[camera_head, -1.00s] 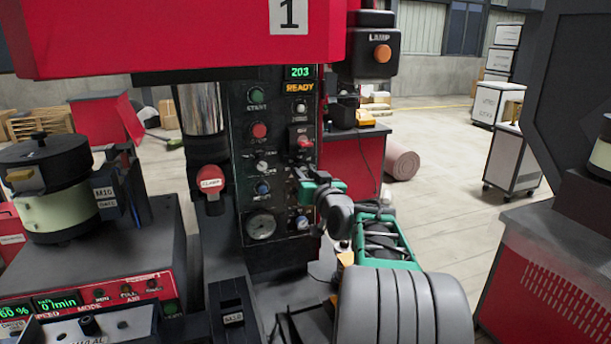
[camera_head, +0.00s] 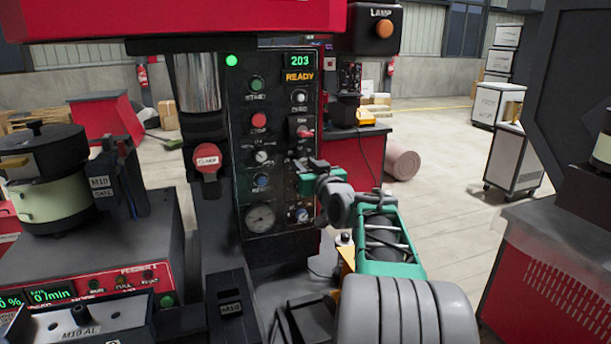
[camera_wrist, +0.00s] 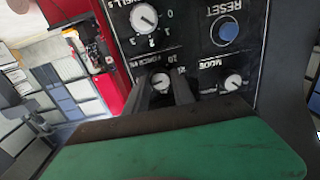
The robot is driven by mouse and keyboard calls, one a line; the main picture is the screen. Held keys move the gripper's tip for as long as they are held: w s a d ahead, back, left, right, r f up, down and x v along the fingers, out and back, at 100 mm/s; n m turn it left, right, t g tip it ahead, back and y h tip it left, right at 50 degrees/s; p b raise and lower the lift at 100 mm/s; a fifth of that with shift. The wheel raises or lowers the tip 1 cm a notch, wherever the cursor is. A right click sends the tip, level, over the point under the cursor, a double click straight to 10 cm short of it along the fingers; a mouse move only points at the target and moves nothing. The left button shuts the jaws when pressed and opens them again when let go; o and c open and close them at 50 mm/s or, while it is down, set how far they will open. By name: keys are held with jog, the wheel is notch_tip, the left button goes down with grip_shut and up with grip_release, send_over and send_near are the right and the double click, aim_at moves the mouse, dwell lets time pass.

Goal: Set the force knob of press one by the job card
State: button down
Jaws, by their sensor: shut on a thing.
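The control panel (camera_head: 277,215) of press one stands in the middle of the head view, its display (camera_head: 300,60) reading 203 above the word READY. The small light force knob (camera_wrist: 160,82) shows in the wrist view, where the panel's lettering is upside down. My gripper (camera_wrist: 161,88) is shut on it, one dark finger at each side. In the head view my gripper (camera_head: 300,170) reaches the panel's right side and hides this knob. The knob's pointer is too small to read. I cannot pick out a job card.
Close to the force knob are the mode knob (camera_wrist: 233,82), the dwell dial (camera_wrist: 144,17) and the blue reset button (camera_wrist: 228,33). A red clamp button (camera_head: 207,158) sticks out left of the panel. A feeder bowl (camera_head: 45,175) stands at left.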

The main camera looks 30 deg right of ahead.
jog(key=n+b, duration=0.5)
jog(key=b, duration=0.3)
jog(key=n+b, duration=0.6)
jog(key=b, duration=0.2)
jog(key=shift+d+f+n+g, duration=0.1)
jog(key=shift+f+n+g, duration=0.1)
jog(key=shift+n+g, duration=0.1)
jog(key=n+b, duration=0.5)
jog(key=n, duration=0.1)
jog(key=shift+r+h, duration=0.1)
jog(key=shift+h, duration=0.2)
jog(key=n+b, duration=0.2)
jog(key=n, duration=0.1)
jog(key=shift+r+n, duration=0.1)
jog(key=shift+n, duration=0.2)
jog(key=shift+r+n+b, duration=0.1)
jog(key=shift+n+b, duration=0.95)
jog(key=shift+n, duration=0.55)
